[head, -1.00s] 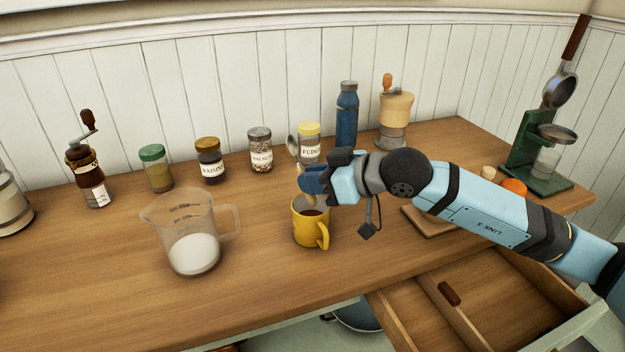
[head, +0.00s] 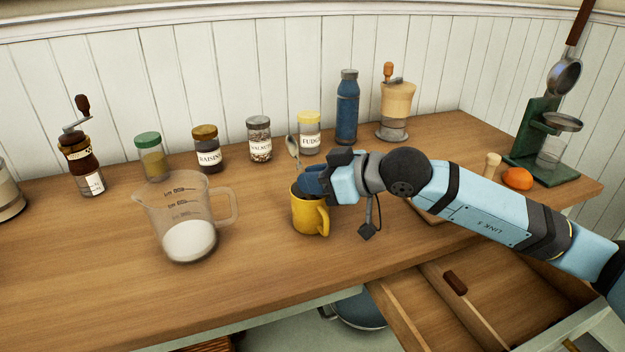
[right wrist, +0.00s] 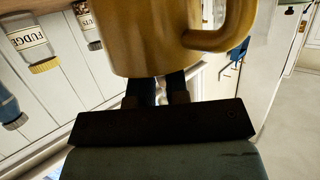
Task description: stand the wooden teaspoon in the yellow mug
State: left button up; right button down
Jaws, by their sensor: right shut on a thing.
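The yellow mug (head: 305,217) stands upright on the wooden counter, its handle towards the front right. My right gripper (head: 312,183) is at the mug's rim, shut on the teaspoon (head: 292,146). The spoon's grey bowl end points up and tilts slightly left; its lower part is hidden by the fingers and mug. I cannot tell how deep it reaches into the mug. In the right wrist view the mug (right wrist: 170,40) fills the top middle and hides the fingertips and spoon. My left gripper is not in view.
A measuring jug (head: 190,225) with white contents stands left of the mug. Several jars, including the fudge jar (head: 309,135), and a blue bottle (head: 347,108) stand behind. An open drawer (head: 490,300) is at the front right. The counter front of the mug is clear.

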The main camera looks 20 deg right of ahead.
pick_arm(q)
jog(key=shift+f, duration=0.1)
pick_arm(e)
jog(key=c, duration=1)
grip_release()
jog(key=shift+c, duration=0.2)
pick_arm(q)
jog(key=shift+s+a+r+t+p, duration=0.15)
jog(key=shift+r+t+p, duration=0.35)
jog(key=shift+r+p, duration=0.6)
pick_arm(e)
jog(key=v, duration=1.3)
jog(key=shift+s+d, duration=0.25)
jog(key=shift+d, duration=0.05)
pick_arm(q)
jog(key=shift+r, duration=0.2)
pick_arm(e)
jog(key=shift+r, duration=0.1)
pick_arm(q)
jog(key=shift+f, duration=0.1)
